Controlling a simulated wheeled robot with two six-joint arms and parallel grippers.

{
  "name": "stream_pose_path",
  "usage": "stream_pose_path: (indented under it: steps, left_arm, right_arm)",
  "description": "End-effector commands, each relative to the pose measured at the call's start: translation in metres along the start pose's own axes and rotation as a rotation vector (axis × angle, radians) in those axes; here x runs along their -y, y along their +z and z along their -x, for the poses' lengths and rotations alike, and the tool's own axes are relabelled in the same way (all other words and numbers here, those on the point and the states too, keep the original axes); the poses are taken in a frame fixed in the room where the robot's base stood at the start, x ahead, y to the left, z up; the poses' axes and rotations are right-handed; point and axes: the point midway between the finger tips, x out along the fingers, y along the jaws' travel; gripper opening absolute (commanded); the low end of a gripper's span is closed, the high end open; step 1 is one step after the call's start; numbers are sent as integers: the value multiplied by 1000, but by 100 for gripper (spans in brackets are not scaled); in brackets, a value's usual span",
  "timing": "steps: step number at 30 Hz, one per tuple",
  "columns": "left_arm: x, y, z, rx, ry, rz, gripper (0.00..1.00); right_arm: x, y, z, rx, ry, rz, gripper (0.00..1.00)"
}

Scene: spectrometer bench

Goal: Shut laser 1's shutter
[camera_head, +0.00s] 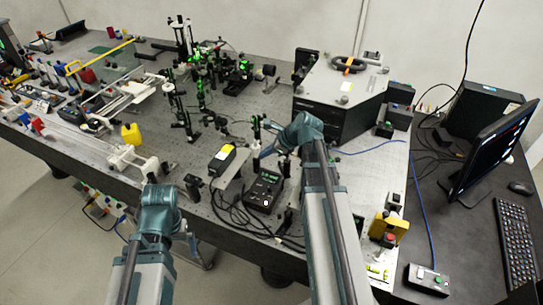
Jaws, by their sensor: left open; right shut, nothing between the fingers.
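I cannot tell for sure which part is laser 1's shutter. A black box with a yellow label (222,159) stands at the front middle of the bench, among posts and optics lit with green spots. A black controller with a green display (265,188) sits to its right. My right gripper (266,152) is shut and empty, above the bench near these two and left of the large dark housing (335,102). My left gripper (151,172) is at the bench's front edge, left of the labelled box; its fingers are small and partly hidden by my arm.
A yellow box with a red button (388,229) stands at the right front. Cables run along the bench front. A yellow container (131,134) stands left.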

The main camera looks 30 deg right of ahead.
Motion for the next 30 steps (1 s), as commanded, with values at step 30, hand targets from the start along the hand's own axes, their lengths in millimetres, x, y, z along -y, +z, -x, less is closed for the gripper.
stream_pose_path:
  steps: [30]
  left_arm:
    - [2,1,18,0,0,-1,100]
  right_arm:
    - [0,38,-7,-1,0,0,0]
